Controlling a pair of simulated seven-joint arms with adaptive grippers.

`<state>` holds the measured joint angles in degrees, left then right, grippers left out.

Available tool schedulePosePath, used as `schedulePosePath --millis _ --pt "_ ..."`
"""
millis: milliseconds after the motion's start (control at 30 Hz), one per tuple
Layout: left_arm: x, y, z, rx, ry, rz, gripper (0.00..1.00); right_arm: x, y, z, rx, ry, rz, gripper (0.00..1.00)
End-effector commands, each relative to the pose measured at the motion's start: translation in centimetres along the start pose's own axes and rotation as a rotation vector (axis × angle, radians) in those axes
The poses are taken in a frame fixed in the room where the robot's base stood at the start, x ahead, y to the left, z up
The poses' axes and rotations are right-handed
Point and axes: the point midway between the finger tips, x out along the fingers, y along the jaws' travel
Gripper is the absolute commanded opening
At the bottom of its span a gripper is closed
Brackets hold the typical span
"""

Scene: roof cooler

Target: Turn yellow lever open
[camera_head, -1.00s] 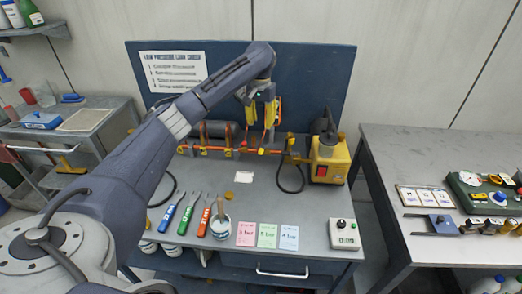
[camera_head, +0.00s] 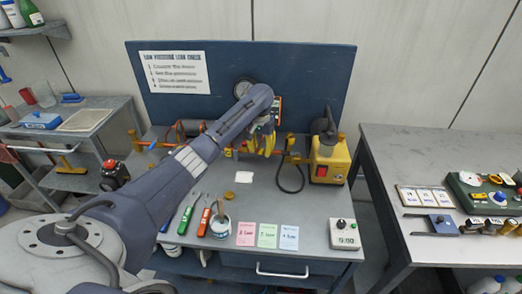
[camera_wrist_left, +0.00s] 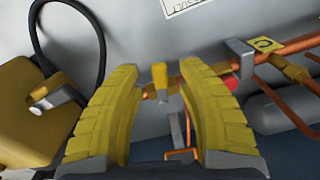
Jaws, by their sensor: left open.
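My left gripper (camera_head: 262,148) is over the orange pipe run at the back of the workbench (camera_head: 205,260). In the left wrist view its two yellow fingers (camera_wrist_left: 159,69) are apart. A small lever with a yellow tip and grey stem (camera_wrist_left: 159,76) shows in the gap between the fingers, beside the orange pipe (camera_wrist_left: 196,77). I cannot tell whether a finger touches it. In the head view my gripper and forearm hide this lever. My right gripper is not in view.
A yellow pump unit (camera_head: 329,160) with a black hose stands right of the gripper. A blue board (camera_head: 310,85) stands behind. Coloured cards (camera_head: 267,235) and a control box (camera_head: 343,233) lie in front.

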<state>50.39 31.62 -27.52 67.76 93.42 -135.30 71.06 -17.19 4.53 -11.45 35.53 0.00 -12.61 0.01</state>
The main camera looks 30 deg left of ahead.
Motion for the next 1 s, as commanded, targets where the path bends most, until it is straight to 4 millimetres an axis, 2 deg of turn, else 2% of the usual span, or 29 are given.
schedulePosePath --millis 367,400,767,1000 --pt "0.37 -0.02 0.01 0.000 0.000 0.000 0.38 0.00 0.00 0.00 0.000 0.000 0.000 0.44" --pt "0.37 -0.02 0.01 0.000 0.000 0.000 0.41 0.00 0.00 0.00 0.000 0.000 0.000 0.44" --pt "0.34 -0.03 0.01 0.000 0.000 0.000 0.00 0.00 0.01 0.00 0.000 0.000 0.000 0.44" --pt "0.35 -0.06 0.01 0.003 0.000 0.000 0.00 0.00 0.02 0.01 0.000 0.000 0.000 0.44"
